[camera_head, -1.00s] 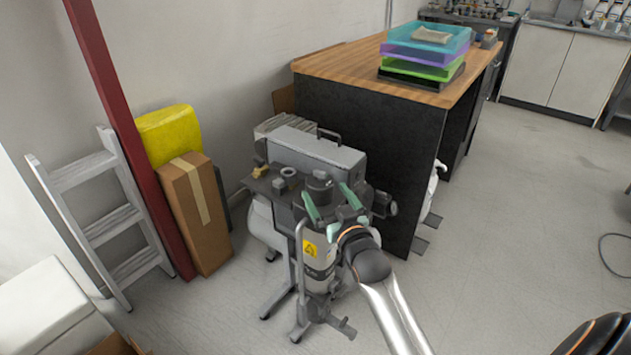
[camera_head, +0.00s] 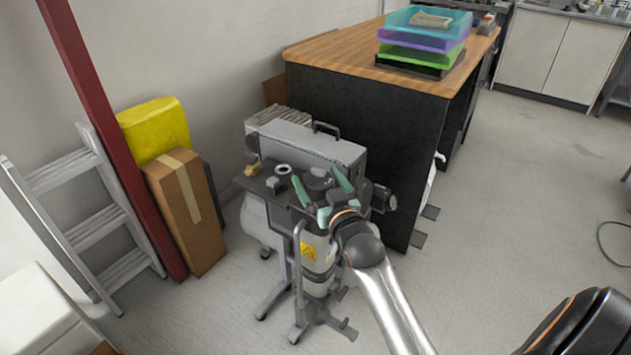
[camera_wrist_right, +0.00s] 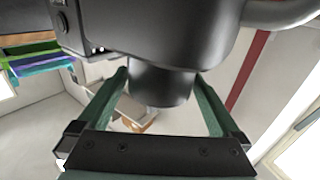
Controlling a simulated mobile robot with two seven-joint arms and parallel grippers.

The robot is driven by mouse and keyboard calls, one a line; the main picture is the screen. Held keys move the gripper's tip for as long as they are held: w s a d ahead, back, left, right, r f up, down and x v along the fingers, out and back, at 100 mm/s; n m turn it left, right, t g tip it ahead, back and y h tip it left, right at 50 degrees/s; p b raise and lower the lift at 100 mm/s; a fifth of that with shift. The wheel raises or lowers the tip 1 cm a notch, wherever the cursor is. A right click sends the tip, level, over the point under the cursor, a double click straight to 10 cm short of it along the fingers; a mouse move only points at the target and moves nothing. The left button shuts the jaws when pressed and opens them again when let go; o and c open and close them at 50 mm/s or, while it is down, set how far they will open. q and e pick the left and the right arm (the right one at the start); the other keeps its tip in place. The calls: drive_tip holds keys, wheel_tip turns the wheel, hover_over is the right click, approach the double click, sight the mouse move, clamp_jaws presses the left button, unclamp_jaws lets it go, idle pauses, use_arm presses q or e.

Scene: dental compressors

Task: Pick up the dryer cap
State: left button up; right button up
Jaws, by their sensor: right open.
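The dryer cap (camera_head: 318,180) is a dark round piece on top of the grey compressor unit (camera_head: 318,249). My right gripper (camera_head: 322,181) has green fingers and is open, with one finger on each side of the cap. In the right wrist view a black round part, apparently the cap (camera_wrist_right: 160,84), sits between the open fingers of the right gripper (camera_wrist_right: 161,79), below a larger black housing. I cannot tell whether the fingers touch it. My left gripper is not in view.
A grey case with a handle (camera_head: 308,143) stands just behind the cap. A black cabinet with a wooden top (camera_head: 330,62) is behind it. A cardboard box (camera_head: 188,212), red post (camera_head: 110,150) and ladder (camera_head: 78,215) stand at the left. Floor at right is mostly clear.

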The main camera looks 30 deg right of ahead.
drive_tip(key=shift+s, duration=0.1)
drive_tip(key=c, duration=1.3)
drive_tip(key=shift+r, duration=0.1)
